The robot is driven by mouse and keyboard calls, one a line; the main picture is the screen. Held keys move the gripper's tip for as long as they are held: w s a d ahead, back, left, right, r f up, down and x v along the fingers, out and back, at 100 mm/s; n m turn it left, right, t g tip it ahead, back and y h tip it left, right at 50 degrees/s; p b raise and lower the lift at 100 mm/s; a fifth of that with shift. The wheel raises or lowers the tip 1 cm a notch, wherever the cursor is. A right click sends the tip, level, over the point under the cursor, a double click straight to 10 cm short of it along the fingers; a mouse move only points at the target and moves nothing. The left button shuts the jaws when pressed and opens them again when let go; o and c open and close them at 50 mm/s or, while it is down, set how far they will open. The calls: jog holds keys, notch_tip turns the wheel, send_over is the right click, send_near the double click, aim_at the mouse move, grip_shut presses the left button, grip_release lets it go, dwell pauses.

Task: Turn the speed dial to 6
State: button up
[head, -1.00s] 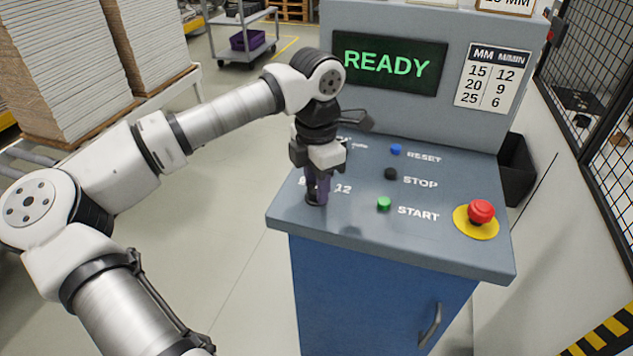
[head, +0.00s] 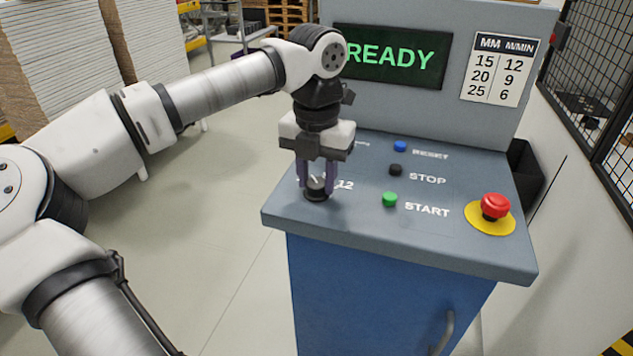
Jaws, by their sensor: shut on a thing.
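The speed dial (head: 317,192) is a small black knob with a pale pointer mark, on the left part of the grey console top (head: 440,235). My gripper (head: 317,185) points straight down over it, with its two purple fingers on either side of the knob, shut on it. Part of the scale around the dial is hidden by the fingers; the number 12 shows to its right. A speed chart (head: 499,70) on the upright panel pairs 15 with 12, 20 with 9 and 25 with 6. The display (head: 390,56) reads READY in green.
Right of the dial are a green START button (head: 389,199), a black STOP button (head: 395,170) and a blue RESET button (head: 400,146). A red emergency button (head: 494,206) on a yellow disc stands near the right edge. Stacked boards (head: 60,60) stand at the back left.

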aim_at(317, 182)
jog(key=shift+n, duration=0.5)
jog(key=o, duration=1)
notch_tip(317, 182, up, 14)
jog(key=b, duration=0.1)
jog(key=shift+f, duration=0.1)
